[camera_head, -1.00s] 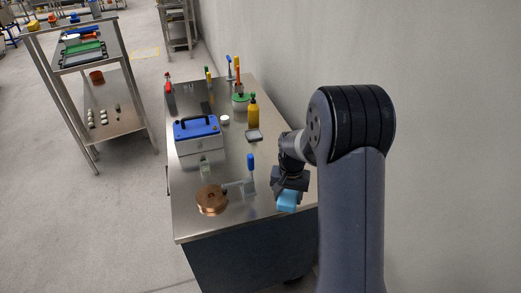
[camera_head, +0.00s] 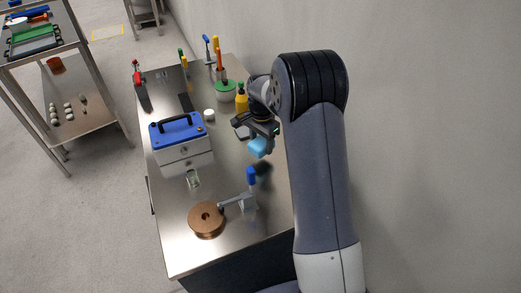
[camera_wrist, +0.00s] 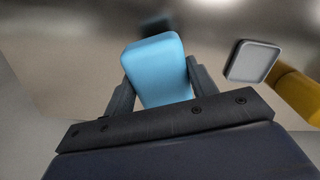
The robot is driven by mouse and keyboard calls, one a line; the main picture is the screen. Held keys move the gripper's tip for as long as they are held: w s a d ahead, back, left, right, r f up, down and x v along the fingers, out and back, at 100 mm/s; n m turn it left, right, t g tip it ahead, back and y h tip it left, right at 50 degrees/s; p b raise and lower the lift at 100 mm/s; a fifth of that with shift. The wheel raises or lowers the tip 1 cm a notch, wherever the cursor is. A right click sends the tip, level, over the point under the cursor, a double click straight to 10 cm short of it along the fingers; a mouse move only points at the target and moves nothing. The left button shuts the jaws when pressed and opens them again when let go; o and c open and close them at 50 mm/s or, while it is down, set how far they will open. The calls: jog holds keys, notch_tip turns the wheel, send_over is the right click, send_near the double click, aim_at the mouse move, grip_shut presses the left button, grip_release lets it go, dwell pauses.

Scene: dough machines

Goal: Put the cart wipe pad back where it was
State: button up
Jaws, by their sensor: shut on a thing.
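The light blue wipe pad (camera_head: 259,147) is in my gripper (camera_head: 262,136), held above the steel cart top. In the wrist view the pad (camera_wrist: 158,70) sits between the two dark fingers of my gripper (camera_wrist: 158,85), which are shut on its sides. A dark shadow lies on the cart top below it. In the head view the tray (camera_head: 242,132) is partly hidden behind my gripper.
A yellow bottle (camera_head: 241,98) stands close to my gripper, with a green-lidded pot (camera_head: 226,91) beyond. A blue-lidded box (camera_head: 181,143), a copper disc (camera_head: 206,220) and a blue-handled clamp (camera_head: 251,178) are on the cart top (camera_head: 215,170). A wall rises on the right.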

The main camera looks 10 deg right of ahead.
aim_at(261, 141)
jog(key=shift+f+p, duration=0.3)
jog(key=shift+f, duration=1.9)
jog(key=shift+f, duration=0.25)
jog(key=o, duration=1)
jog(key=shift+r, duration=0.1)
jog(key=shift+c, duration=0.2)
notch_tip(261, 141, up, 12)
jog(key=shift+r+b, duration=0.2)
jog(key=shift+b, duration=0.45)
jog(key=shift+o, duration=0.3)
